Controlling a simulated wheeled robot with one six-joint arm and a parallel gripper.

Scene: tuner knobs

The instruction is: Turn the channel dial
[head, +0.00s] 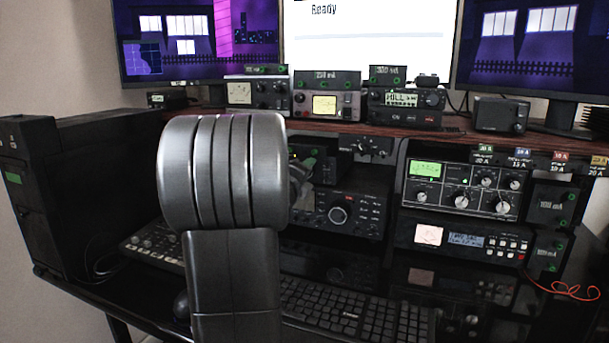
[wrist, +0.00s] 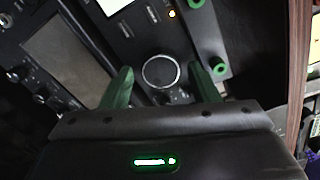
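A round dial (wrist: 161,72) with a dark face and a pale rim sits on a dark radio panel in the wrist view. My gripper (wrist: 163,80) is open, with one green finger to the left of the dial and one to its right. Gaps show between the fingers and the dial; whether they reach its depth I cannot tell. No channel label is readable.
Green knobs (wrist: 218,66) on a plate lie close to the right finger. A radio with a green display (head: 427,168) and several knobs stands at the right. A keyboard (head: 350,310) lies below. The wooden shelf (head: 440,127) runs above, carrying small devices.

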